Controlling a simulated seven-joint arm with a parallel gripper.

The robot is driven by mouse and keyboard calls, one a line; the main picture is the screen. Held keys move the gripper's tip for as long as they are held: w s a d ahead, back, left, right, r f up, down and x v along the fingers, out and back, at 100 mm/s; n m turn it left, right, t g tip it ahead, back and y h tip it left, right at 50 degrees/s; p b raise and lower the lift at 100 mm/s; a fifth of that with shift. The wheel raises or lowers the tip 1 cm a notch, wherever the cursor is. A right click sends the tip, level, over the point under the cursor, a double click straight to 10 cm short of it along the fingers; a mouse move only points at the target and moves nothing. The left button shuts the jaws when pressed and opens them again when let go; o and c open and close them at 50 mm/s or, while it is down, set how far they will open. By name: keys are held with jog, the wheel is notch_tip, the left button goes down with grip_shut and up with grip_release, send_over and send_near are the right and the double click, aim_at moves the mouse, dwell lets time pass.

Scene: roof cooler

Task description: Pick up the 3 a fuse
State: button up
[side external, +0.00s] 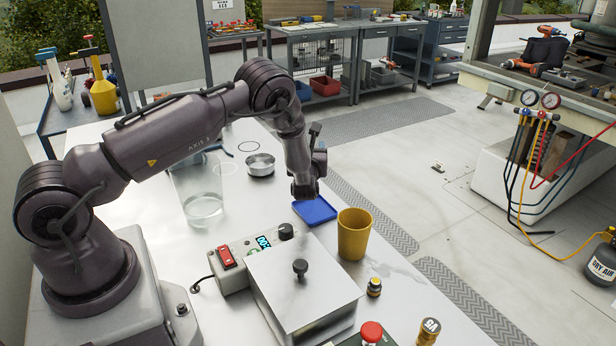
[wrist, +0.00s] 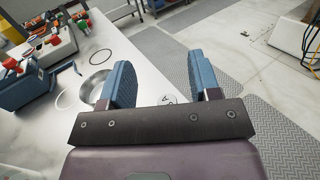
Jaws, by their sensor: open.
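My gripper (side external: 305,192) hangs over the table beside the blue tray (side external: 315,210). In the wrist view my gripper (wrist: 162,78) is open, its two blue fingers apart with nothing held between them. A pale round top marked with an "A" (wrist: 168,99) shows low between the fingers, partly hidden by the gripper's dark bar; its number cannot be read. In the side view a small cylinder with a gold top and a dark label (side external: 429,331) stands at the table's front right; its marking is unclear. I cannot tell which is the 3 A fuse.
A yellow cup (side external: 354,234) stands right of the tray. A lidded metal box (side external: 303,285) and a unit with a red switch (side external: 228,264) are in front. A metal bowl (side external: 260,165) and a clear container (side external: 203,200) stand left.

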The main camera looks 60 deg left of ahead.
notch_tip(320, 180, down, 2)
notch_tip(320, 180, down, 4)
jog(key=shift+s+f, duration=0.1)
jog(key=shift+f, duration=0.15)
jog(key=shift+w+a+r, duration=0.25)
jog(key=shift+w+a, duration=0.2)
jog(key=shift+a, duration=0.35)
jog(key=shift+w+a, duration=0.4)
jog(key=shift+a, duration=0.1)
jog(key=shift+c, duration=0.2)
jog(key=c, duration=1)
